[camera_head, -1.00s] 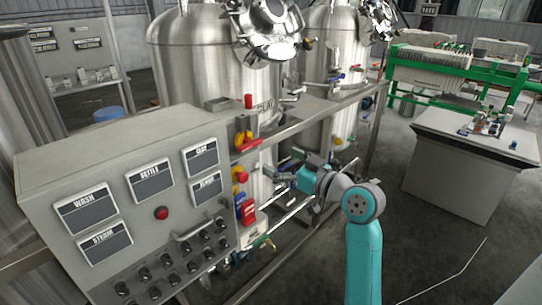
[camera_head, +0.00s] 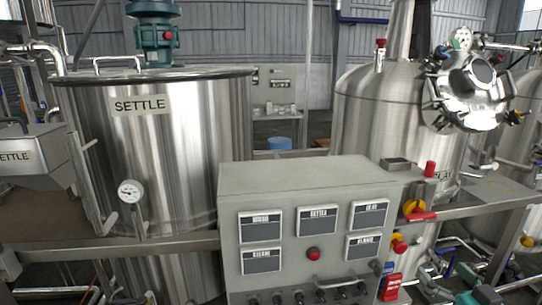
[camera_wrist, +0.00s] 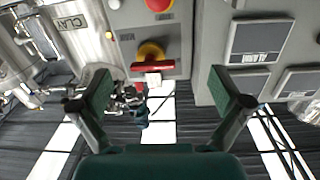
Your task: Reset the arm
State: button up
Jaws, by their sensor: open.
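My gripper (camera_wrist: 163,88) is open in the wrist view, with one dark green finger pad at the left and one at the right. Nothing is between the pads. A red-handled switch on a yellow base (camera_wrist: 151,57) shows beyond the gap, on a grey panel face.
The grey control box (camera_head: 300,180) stands in the middle, with label plates and a red button (camera_head: 314,254). A red-and-yellow switch (camera_head: 414,208) is on its right. The SETTLE tank (camera_head: 160,160) is at left, another steel tank (camera_head: 385,110) at right. Metal rails (camera_head: 480,198) run nearby.

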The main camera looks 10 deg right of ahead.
jog(key=s+a+f+m+g+h, duration=0.1)
jog(key=s+a+f+m, duration=0.1)
jog(key=s+a+f, duration=0.65)
jog(key=s+a+f+m+g+h, duration=0.1)
jog(key=s+a+f, duration=0.45)
jog(key=f, duration=0.65)
jog(key=s+a+n, duration=0.1)
jog(key=s+a, duration=0.2)
jog(key=s, duration=0.5)
jog(key=s+a+n+y, duration=0.1)
jog(key=s+a, duration=0.2)
jog(key=s, duration=0.5)
jog(key=s+a+n+g+y, duration=0.1)
jog(key=s+a+n, duration=0.1)
jog(key=s, duration=0.6)
jog(key=shift+a, duration=0.85)
